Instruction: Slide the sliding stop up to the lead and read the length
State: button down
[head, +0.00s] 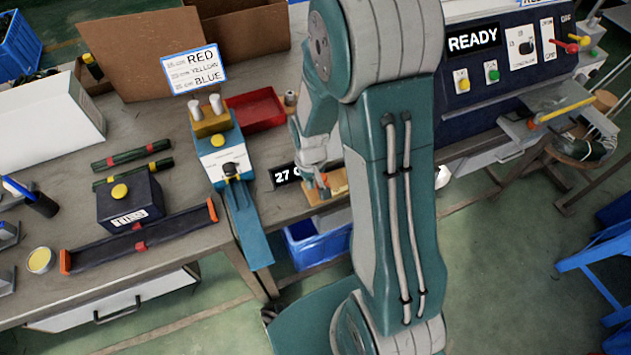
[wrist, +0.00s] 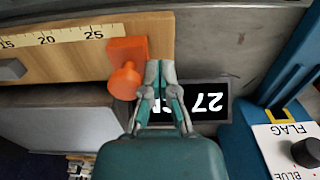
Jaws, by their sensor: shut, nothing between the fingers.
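The wooden measuring board (wrist: 60,55) carries a pale scale (wrist: 55,37) showing 15, 20 and 25. The orange sliding stop (wrist: 127,65), with its round knob, sits just past the 25 mark near the board's right end. My gripper (wrist: 160,68) is shut and empty, close beside the stop on its right; I cannot tell whether they touch. A black display (wrist: 205,102) reads 27, upside down here, its unit partly hidden by my gripper. In the head view the board (head: 338,184) is partly covered by my arm. I cannot make out a lead on the board.
A blue and white FLAG station (wrist: 285,140) with a black knob stands right of the board; it also shows in the head view (head: 222,160). A blue bin (head: 305,248) sits below the bench edge. A red tray (head: 258,108) lies behind.

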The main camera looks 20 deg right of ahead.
jog(key=shift+d, duration=5.85)
jog(key=shift+a, duration=0.25)
jog(key=shift+a, duration=0.5)
notch_tip(320, 180, up, 7)
jog(key=s+a+r+t, duration=0.1)
jog(key=s+a+r, duration=0.15)
jog(key=r, duration=0.45)
jog(key=s+a+r+t, duration=0.1)
jog(key=a+r+t, duration=0.1)
jog(key=a+r, duration=0.3)
jog(key=s+a+r+t, duration=0.2)
jog(key=s+a+r, duration=0.3)
jog(key=s+r, duration=0.4)
jog(key=shift+s+a+r+t, duration=0.25)
jog(key=shift+s+r+t, duration=0.05)
jog(key=shift+s, duration=0.55)
